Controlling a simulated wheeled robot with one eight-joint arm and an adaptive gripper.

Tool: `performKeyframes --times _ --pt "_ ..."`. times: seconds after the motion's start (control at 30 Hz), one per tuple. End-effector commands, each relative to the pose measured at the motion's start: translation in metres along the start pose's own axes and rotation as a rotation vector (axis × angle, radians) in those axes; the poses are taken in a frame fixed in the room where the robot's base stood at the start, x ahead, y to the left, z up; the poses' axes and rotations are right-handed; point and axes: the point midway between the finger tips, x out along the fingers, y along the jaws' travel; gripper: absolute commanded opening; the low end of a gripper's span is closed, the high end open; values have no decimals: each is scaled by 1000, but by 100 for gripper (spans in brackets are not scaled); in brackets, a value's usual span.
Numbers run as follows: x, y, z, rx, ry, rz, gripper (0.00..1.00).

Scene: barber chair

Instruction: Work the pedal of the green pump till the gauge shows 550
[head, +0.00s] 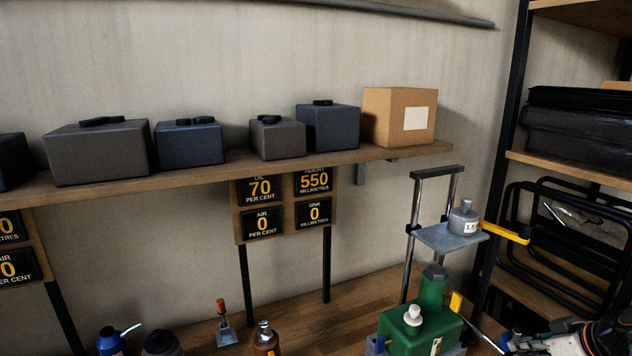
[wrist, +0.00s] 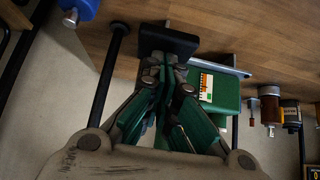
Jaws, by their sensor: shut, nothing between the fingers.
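The green pump (head: 430,297) stands at the lower right of the head view, with a white knob on top. In the wrist view its green body (wrist: 227,92) shows a striped label. A black pad (wrist: 168,40), which looks like the pedal, lies just beyond my gripper (wrist: 164,66). The fingers are shut and empty, with tips close to or against the pad; I cannot tell if they touch. In the head view only part of my arm shows at the lower right. The height gauge (head: 314,181) reads 550 millimetres.
Other panels read oil 70 (head: 260,188), air 0 (head: 263,223) and sink 0 (head: 314,214). A grey weight (head: 465,218) sits on the lift platform (head: 448,239). Boxes line the wall shelf (head: 240,163). Bottles stand left of the pump. A rack (head: 500,150) rises at right.

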Motion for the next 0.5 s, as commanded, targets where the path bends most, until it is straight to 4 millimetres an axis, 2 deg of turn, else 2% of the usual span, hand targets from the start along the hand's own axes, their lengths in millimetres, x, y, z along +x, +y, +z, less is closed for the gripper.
performKeyframes --times 0.3,0.5 --pt "-1 0 -1 0 0 0 0" --pt "-13 0 -12 0 0 0 0"
